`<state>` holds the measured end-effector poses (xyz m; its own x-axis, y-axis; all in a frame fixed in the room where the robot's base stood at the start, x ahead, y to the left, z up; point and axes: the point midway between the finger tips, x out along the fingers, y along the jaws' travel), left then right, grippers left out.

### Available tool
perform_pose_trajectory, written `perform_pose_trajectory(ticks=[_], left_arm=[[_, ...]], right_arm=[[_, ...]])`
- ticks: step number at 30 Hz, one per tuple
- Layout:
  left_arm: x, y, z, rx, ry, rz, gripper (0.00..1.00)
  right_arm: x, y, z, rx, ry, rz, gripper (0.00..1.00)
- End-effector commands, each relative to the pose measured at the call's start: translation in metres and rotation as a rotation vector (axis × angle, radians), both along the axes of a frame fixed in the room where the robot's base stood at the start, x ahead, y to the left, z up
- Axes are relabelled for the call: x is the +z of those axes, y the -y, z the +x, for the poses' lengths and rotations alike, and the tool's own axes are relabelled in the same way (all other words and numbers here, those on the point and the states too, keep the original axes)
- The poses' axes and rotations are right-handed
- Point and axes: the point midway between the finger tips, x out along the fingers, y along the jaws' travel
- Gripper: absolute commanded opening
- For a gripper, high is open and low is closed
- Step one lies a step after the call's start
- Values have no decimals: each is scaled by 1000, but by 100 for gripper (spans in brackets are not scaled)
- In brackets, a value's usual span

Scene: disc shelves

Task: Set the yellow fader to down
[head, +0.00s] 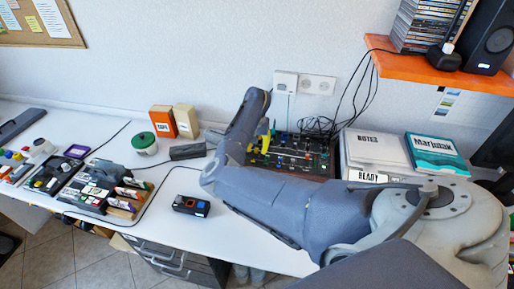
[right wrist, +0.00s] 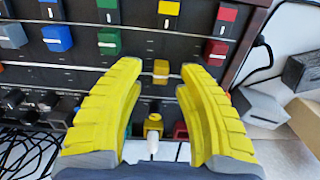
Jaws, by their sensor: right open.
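The yellow fader (right wrist: 161,70) is a small yellow cap in a slot of the dark mixer panel (right wrist: 130,76), seen in the right wrist view. A yellow label (right wrist: 168,8) lies in line with it, and its cap sits lower in the picture than the blue, green and red caps. My right gripper (right wrist: 160,75) is open, its yellow fingers on either side of the yellow cap, with gaps visible. In the head view my right gripper (head: 262,138) is over the mixer (head: 300,156), and the arm hides part of it. My left gripper is not in view.
A blue cap (right wrist: 57,38), green cap (right wrist: 109,40) and red cap (right wrist: 215,52) flank the yellow one. A yellow part with a white tip (right wrist: 153,127) shows between the fingers. Boxes (head: 376,152) stand right of the mixer; cables (head: 325,125) lie behind it.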

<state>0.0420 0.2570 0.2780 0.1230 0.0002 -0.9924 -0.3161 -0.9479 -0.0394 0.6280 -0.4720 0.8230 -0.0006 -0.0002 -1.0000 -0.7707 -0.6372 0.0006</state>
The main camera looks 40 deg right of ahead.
Motion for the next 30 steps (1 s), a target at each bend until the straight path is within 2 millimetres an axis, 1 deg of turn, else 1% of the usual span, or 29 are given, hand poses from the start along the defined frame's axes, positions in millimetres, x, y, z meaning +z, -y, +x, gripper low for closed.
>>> perform_pose_trajectory(ticks=[7, 8, 15, 18, 30], left_arm=[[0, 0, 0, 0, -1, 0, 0], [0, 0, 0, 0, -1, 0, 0], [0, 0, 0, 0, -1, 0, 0], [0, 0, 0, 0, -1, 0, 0], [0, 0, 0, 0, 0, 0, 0]], right_arm=[[0, 0, 0, 0, 0, 0, 36], [0, 0, 0, 0, 0, 0, 38], [0, 0, 0, 0, 0, 0, 10], [0, 0, 0, 0, 0, 0, 0], [-1, 1, -2, -4, 0, 0, 0]])
